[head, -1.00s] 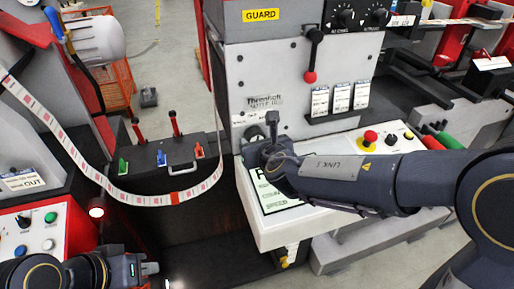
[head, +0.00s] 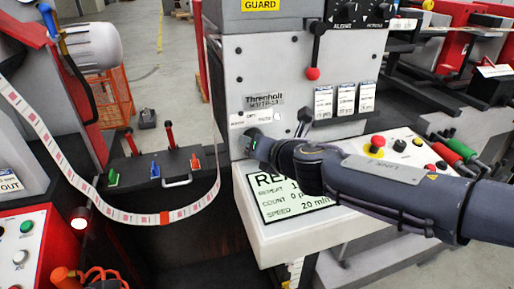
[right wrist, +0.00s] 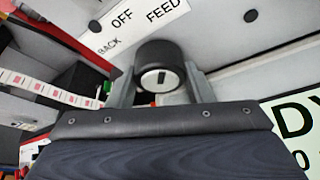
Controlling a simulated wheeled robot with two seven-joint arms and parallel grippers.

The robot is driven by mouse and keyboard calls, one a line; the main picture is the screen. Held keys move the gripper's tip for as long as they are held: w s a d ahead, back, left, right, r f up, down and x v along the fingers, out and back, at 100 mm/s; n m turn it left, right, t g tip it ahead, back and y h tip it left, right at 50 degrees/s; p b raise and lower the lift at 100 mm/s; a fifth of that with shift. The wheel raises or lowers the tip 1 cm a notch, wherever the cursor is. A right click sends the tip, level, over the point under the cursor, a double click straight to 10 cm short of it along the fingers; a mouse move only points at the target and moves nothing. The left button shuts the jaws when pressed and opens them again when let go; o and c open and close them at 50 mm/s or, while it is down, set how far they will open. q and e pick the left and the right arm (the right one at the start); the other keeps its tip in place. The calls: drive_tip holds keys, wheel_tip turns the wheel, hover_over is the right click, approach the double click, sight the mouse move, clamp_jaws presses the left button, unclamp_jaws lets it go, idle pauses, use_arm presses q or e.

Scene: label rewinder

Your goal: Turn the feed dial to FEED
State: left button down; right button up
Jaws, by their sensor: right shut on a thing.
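The feed dial (right wrist: 158,66) is a black round knob with a pale end face and a short dark mark, seen in the right wrist view. Its label plate (right wrist: 135,24) reads BACK, OFF and FEED, from left to right. I cannot tell which word the mark points to. My right gripper (right wrist: 163,92) is shut on the dial, one finger on each side. In the head view my right gripper (head: 255,146) is at the machine's grey front panel, below the label plate (head: 254,117), and mostly hides the dial. My left gripper is not in view.
The screen (head: 280,205) is just below my right gripper, partly covered by my arm. A lever with a red knob (head: 312,73) hangs above. A red button on yellow (head: 377,143) is to the right. The label strip (head: 130,217) loops at left.

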idle(0.3)
drive_tip(key=o, duration=1)
drive_tip(key=shift+s, duration=0.1)
drive_tip(key=p+v, duration=0.2)
drive_tip(key=v, duration=0.5)
drive_tip(key=shift+s+d+r, duration=0.1)
drive_tip(key=shift+s+d, duration=0.15)
drive_tip(key=shift+p, duration=0.3)
